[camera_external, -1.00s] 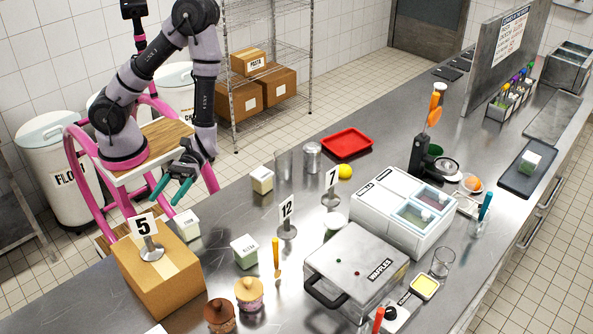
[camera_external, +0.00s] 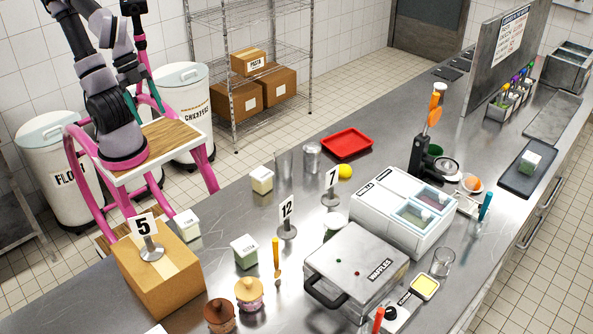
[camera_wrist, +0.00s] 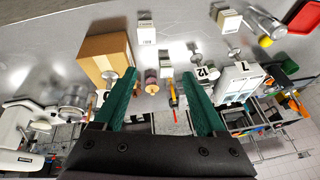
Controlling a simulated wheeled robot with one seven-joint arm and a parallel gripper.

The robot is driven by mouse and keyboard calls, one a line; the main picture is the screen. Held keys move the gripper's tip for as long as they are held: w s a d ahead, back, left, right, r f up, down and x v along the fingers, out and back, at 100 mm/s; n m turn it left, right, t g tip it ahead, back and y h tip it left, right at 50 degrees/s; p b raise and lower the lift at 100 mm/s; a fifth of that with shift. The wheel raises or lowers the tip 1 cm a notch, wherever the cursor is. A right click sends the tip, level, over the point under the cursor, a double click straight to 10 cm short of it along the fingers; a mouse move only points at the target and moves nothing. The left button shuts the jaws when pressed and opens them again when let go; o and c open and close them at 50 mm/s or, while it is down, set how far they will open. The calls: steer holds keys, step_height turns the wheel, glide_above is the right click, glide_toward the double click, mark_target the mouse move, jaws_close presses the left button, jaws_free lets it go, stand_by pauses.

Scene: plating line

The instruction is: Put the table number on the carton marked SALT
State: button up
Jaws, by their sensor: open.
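Three table numbers stand upright on round metal bases. Number 5 (camera_external: 145,228) is on top of a brown cardboard box (camera_external: 170,285); numbers 12 (camera_external: 287,209) and 7 (camera_external: 331,181) stand on the counter. Small white cartons stand near the box (camera_external: 187,225), left of the spatula (camera_external: 244,251) and behind number 12 (camera_external: 262,179). Their print is too small to read, so I cannot tell which says SALT. My gripper (camera_wrist: 160,75) is open and empty, raised back over the pink-framed stand, away from everything. In the wrist view its left finger partly hides number 5.
Bare steel lies between the cartons.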

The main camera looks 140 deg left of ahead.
steer(key=r+t, duration=0.1)
steer(key=a+r+m, duration=0.1)
steer(key=r, duration=0.1)
steer(key=r+t+y, duration=0.1)
steer(key=r, duration=0.1)
steer(key=shift+s+a+m+t, duration=0.25)
steer(key=shift+a+m+t, duration=0.05)
steer(key=shift+a+m, duration=0.1)
